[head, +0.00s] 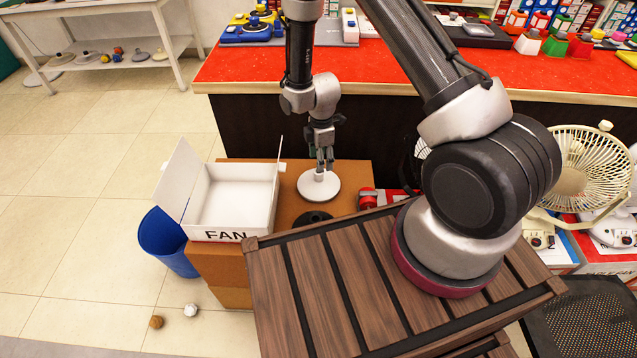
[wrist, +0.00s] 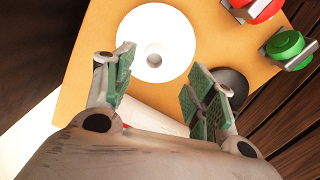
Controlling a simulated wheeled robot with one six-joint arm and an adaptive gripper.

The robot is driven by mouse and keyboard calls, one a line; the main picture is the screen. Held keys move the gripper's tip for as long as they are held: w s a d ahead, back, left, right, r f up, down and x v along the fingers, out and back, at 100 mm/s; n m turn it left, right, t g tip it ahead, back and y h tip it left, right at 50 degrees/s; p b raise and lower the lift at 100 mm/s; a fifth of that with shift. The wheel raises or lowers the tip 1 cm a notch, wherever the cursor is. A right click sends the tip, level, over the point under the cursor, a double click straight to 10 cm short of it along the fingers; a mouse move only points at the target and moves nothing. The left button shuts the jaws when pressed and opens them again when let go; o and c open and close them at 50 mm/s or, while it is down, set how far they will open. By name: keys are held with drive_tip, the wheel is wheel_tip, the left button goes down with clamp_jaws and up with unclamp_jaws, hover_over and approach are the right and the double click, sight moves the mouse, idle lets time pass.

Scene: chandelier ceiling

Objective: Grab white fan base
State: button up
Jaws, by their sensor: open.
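The white fan base (head: 318,186) is a round white disc lying flat on the orange-brown box top. My gripper (head: 322,165) points down above the disc in the head view. In the wrist view my gripper (wrist: 160,88) has its green-padded fingers apart, one on each side of the picture, with nothing between them. The fingertips partly overlap the disc's lower edge in that view. I cannot tell the exact height above it.
An open white box marked FAN (head: 232,200) stands left of the disc on the same cardboard boxes (head: 345,180). A black disc (head: 314,218) lies in front. Red (wrist: 262,10) and green (wrist: 287,45) items sit to the right. A red counter (head: 240,70) stands behind.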

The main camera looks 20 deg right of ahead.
sight(319, 179)
drive_tip(key=f, duration=0.7)
drive_tip(key=shift+w+a+f, duration=0.15)
drive_tip(key=shift+w+f, duration=0.2)
drive_tip(key=shift+f, duration=0.05)
clamp_jaws()
